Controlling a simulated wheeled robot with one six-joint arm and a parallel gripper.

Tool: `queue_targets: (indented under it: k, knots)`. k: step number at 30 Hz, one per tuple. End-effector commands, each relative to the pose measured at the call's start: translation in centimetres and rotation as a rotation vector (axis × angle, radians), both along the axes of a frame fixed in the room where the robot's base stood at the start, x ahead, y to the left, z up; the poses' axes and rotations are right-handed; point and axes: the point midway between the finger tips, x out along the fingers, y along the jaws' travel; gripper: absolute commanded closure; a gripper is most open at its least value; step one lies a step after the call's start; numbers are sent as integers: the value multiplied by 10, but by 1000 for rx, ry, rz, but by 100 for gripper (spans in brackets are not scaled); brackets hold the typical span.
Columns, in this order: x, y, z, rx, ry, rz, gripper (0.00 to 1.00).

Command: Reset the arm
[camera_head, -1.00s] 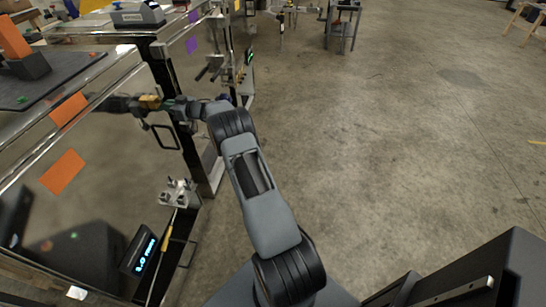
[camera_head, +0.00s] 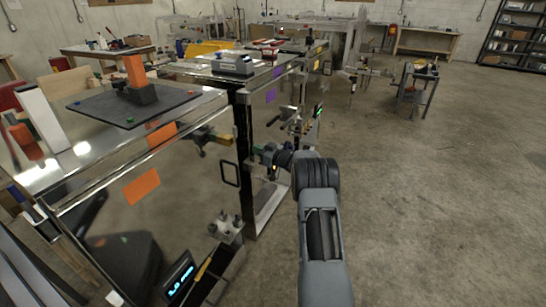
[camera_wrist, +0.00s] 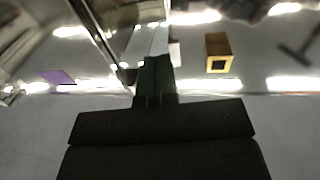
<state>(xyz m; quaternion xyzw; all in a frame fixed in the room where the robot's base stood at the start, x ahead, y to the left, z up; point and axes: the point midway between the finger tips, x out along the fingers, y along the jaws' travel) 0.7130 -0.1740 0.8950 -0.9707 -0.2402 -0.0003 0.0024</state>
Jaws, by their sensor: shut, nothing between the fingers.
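My arm rises from the bottom of the head view and bends left at its far end.
A wheeled cart (camera_head: 418,85) stands farther back. The concrete floor (camera_head: 450,190) at right is open.

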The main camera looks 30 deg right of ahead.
Motion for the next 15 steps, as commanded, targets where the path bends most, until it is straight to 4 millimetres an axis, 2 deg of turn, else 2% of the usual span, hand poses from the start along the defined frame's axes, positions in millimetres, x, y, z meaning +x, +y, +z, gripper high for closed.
queue_targets:
  k: [6, 15]
  knots:
    - [-31, -17, -2, 1, 3, 8, 100]
    - [-50, -30, -3, 1, 4, 9, 100]
